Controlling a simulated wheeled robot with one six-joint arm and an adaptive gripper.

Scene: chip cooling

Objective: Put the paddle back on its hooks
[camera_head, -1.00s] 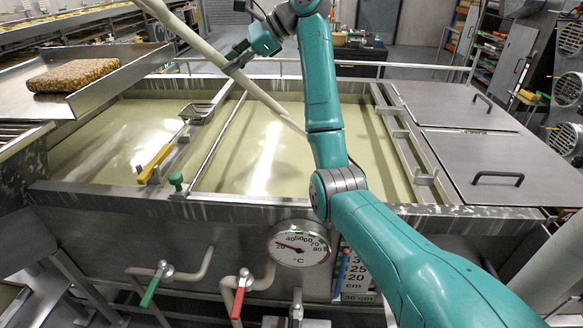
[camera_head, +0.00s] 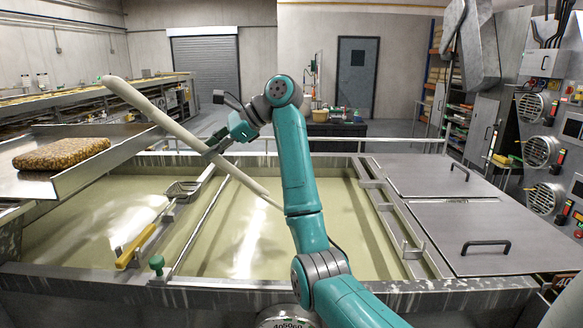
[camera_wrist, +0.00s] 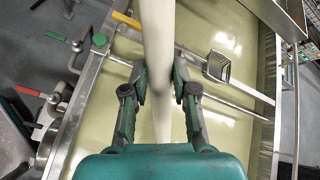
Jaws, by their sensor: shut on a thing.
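The paddle is a long pale pole (camera_head: 150,108), held slanting above the tank. Its upper end is at the left and its lower end over the middle of the pale liquid. My gripper (camera_head: 215,146) is shut on the pole partway along. In the wrist view the pole (camera_wrist: 158,30) runs between both fingers of my gripper (camera_wrist: 160,84). Small upright metal brackets, which look like the hooks, stand along the rail right of the open tank, one nearer (camera_head: 411,251) and one farther (camera_head: 384,207). They hold nothing. I cannot tell the pole's height above the liquid.
A yellow-handled skimmer (camera_head: 136,246) with a wire basket lies along the left divider. A brown block (camera_head: 62,153) sits on a metal tray (camera_head: 105,172) at the left. Closed lids with black handles (camera_head: 485,243) cover the right side. The liquid surface (camera_head: 330,200) is open.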

